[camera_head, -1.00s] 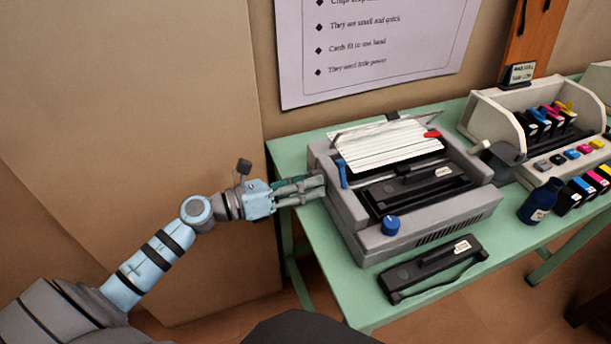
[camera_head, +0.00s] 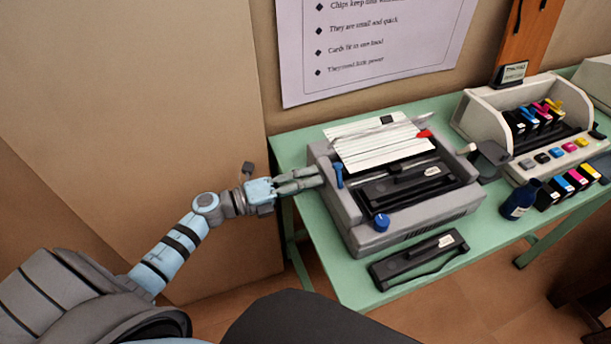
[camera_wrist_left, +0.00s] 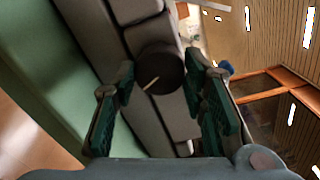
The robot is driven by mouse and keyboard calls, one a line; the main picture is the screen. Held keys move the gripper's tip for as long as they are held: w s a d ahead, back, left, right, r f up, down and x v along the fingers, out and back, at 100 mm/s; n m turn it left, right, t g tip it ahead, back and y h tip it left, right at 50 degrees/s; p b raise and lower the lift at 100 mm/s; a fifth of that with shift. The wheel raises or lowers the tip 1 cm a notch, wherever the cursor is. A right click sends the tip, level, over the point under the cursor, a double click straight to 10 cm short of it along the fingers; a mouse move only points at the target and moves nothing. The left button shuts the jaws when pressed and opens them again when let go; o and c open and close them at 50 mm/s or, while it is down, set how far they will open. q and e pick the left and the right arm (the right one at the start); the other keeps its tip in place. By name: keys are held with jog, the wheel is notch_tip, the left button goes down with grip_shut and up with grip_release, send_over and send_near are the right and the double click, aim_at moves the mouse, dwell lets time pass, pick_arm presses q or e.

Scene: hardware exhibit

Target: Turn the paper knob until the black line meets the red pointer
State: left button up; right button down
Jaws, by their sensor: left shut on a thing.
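The grey printer (camera_head: 385,238) stands on the green table, with striped white paper (camera_head: 380,148) on top. A red pointer (camera_head: 424,133) sits at the paper's right edge. A small black mark (camera_head: 387,119) shows near the paper's top edge; I cannot tell whether it is the black line. The paper knob (camera_wrist_left: 160,70) is dark and round with a short pale line, on the printer's side. My left gripper (camera_head: 318,177) reaches it from the left, and its green-padded fingers (camera_wrist_left: 160,100) are shut on it. The gripper hides the knob in the head view.
A blue knob (camera_head: 381,221) and a blue lever (camera_head: 338,174) are on the printer. A black cartridge (camera_head: 418,258) lies in front of it. A dark blue bottle (camera_head: 518,200) and a white cartridge holder (camera_head: 480,118) stand to the right.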

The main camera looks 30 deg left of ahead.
pick_arm(q)
jog(key=shift+n, duration=0.4)
jog(key=o, duration=1.2)
jog(key=shift+c, duration=0.2)
jog(key=v, duration=1.2)
